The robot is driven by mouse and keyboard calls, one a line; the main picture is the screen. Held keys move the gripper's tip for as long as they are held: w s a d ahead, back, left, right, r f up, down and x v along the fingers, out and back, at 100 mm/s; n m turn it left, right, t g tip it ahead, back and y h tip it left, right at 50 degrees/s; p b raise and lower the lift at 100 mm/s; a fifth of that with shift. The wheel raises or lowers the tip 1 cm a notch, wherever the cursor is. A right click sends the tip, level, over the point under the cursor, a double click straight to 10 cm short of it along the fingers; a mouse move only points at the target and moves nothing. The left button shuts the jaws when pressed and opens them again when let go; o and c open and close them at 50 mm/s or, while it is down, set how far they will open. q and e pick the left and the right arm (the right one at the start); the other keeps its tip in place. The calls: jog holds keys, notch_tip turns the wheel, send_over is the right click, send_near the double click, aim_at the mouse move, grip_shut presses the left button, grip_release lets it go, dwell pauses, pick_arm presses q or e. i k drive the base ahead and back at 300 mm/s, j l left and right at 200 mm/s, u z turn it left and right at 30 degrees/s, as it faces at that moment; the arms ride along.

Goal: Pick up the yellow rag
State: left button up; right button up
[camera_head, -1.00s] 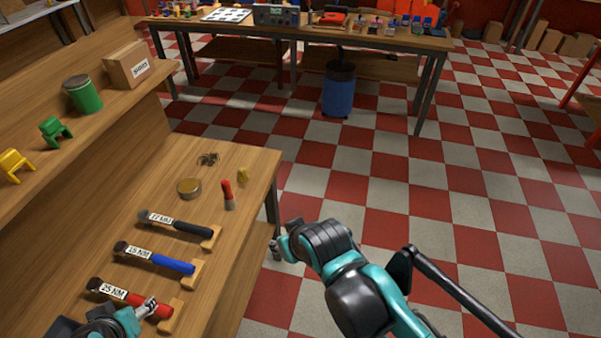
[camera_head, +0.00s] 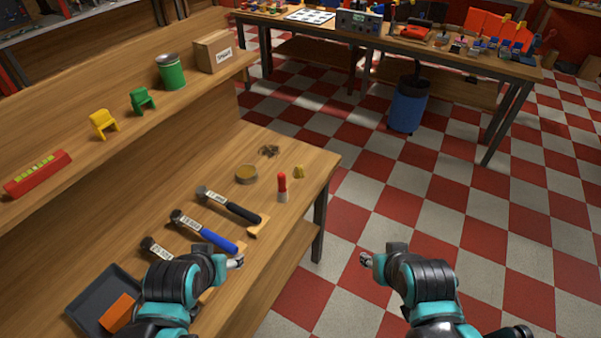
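I cannot make out a clear yellow rag. A small yellow item (camera_head: 299,171) lies on the workbench near its right edge, too small to identify. A yellow chair-shaped piece (camera_head: 103,123) stands on the upper shelf. The fingers of both are too small to judge.
A blue bin (camera_head: 408,108) stands by the far table (camera_head: 460,62). The checkered floor between is clear.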

aim_at(299, 172)
jog(key=i+l+u, duration=0.1)
jog(key=l, duration=0.4)
jog(key=i+l+u, duration=0.4)
jog(key=i+l, duration=0.25)
jog(key=i+l+u, duration=0.35)
jog(key=i+l, duration=0.3)
jog(key=l, duration=0.25)
